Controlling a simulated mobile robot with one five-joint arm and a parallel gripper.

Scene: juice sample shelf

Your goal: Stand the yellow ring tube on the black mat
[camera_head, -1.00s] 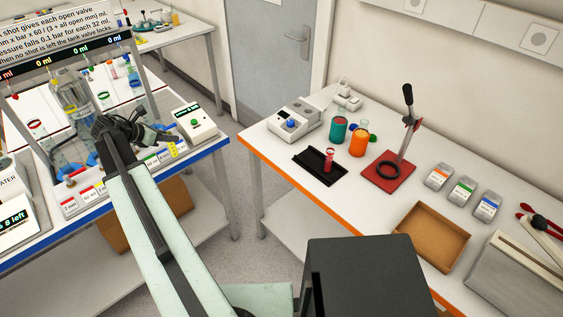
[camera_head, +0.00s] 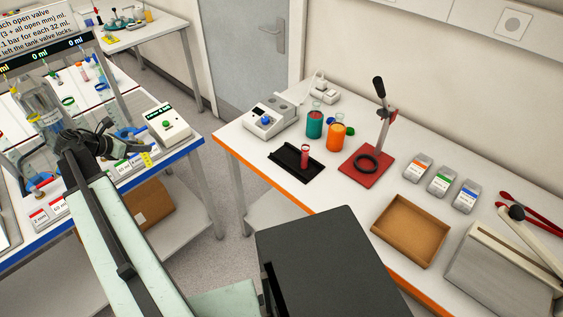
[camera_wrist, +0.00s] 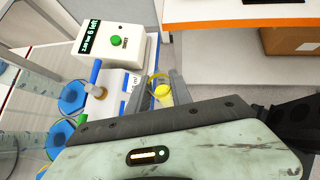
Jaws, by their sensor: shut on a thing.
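My gripper (camera_wrist: 164,88) is shut on the yellow ring tube (camera_wrist: 158,76) in the wrist view. The tube is seen nearly end-on, with its yellow ring and yellow inside between the fingers. In the head view my gripper (camera_head: 112,139) is over the right part of the left bench, and I cannot clearly make out the tube there. The black mat (camera_head: 284,161) lies on the orange-edged bench, away from my gripper. A tube with red contents (camera_head: 305,156) stands upright on it.
On the orange-edged bench, a red press base (camera_head: 350,168), orange cup (camera_head: 337,136), teal cup (camera_head: 314,125) and white device (camera_head: 264,121) stand around the mat. A brown tray (camera_head: 408,231) lies to the right. A floor gap separates this bench from the blue-edged one (camera_head: 191,151).

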